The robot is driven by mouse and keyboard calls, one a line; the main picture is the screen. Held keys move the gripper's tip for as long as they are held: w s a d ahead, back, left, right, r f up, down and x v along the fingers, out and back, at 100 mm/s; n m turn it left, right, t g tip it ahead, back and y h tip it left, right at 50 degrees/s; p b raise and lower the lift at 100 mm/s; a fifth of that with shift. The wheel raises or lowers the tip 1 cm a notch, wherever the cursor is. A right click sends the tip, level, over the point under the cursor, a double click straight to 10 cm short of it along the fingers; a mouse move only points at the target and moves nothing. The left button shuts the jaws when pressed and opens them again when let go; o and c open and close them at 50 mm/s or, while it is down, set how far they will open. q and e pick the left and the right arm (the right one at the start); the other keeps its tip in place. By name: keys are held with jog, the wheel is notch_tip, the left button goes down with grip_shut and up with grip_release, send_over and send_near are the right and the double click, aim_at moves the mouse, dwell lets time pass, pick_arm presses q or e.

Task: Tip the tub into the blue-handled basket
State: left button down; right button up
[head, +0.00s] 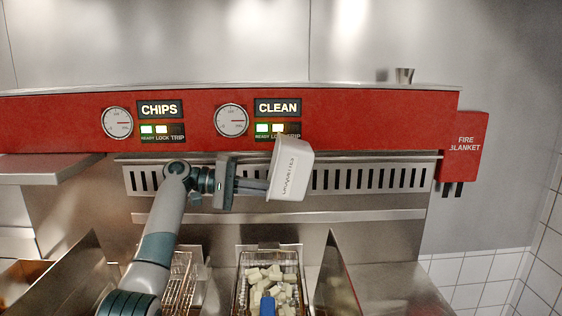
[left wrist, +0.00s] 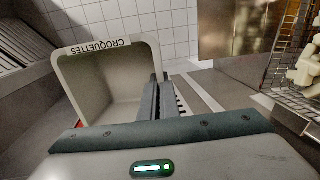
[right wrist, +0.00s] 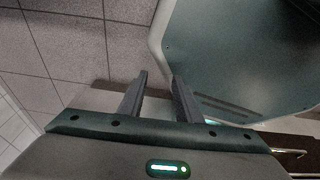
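The white tub (head: 290,169), lettered CROQUETTES, is held up by my left gripper (head: 262,180) in front of the vent slots, above and behind the blue-handled basket (head: 240,285). In the left wrist view the gripper (left wrist: 158,100) is shut on the tub's wall. The tub (left wrist: 110,85) is tipped on its side, and its inside looks empty. The basket holds several pale croquettes (head: 268,284); its blue handle (head: 267,305) shows at the bottom edge. The basket also shows in the left wrist view (left wrist: 281,105). My right gripper (right wrist: 158,100) is open and empty, seen only in the right wrist view.
A second wire basket (head: 181,285) stands left of the blue-handled one, partly behind my left arm. The red control panel (head: 350,122) runs above the vent slots. A steel worktop (head: 395,288) lies clear at the right.

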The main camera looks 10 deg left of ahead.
jog(key=shift+s, duration=0.1)
